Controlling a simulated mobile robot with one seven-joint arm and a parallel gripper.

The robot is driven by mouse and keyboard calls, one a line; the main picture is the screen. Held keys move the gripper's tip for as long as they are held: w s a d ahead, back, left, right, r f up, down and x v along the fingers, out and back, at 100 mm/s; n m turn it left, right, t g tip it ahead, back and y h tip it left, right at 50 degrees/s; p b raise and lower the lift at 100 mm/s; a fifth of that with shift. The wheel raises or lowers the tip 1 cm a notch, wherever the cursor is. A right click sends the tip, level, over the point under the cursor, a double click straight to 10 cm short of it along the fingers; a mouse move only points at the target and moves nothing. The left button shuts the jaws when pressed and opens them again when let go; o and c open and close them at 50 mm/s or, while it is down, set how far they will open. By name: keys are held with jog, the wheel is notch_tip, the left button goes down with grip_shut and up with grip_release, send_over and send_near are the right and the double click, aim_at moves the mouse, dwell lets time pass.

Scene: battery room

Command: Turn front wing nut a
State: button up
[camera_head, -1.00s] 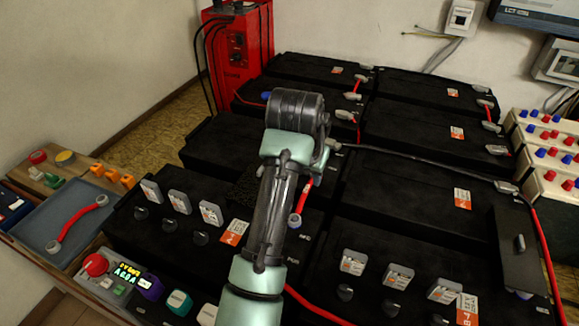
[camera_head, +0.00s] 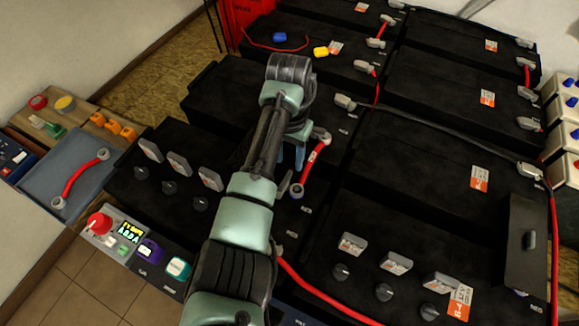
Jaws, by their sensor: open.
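No wing nut can be made out clearly, and I cannot tell which fitting is front wing nut a.
A red cable (camera_head: 318,290) runs along the front. A blue-grey tray (camera_head: 35,180) with a red link (camera_head: 80,178) and a switch panel (camera_head: 130,245) are at left.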

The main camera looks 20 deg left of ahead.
aim_at(289, 172)
notch_tip(289, 172, down, 5)
jog(key=shift+r+b, duration=0.1)
jog(key=shift+b, duration=0.2)
grip_shut()
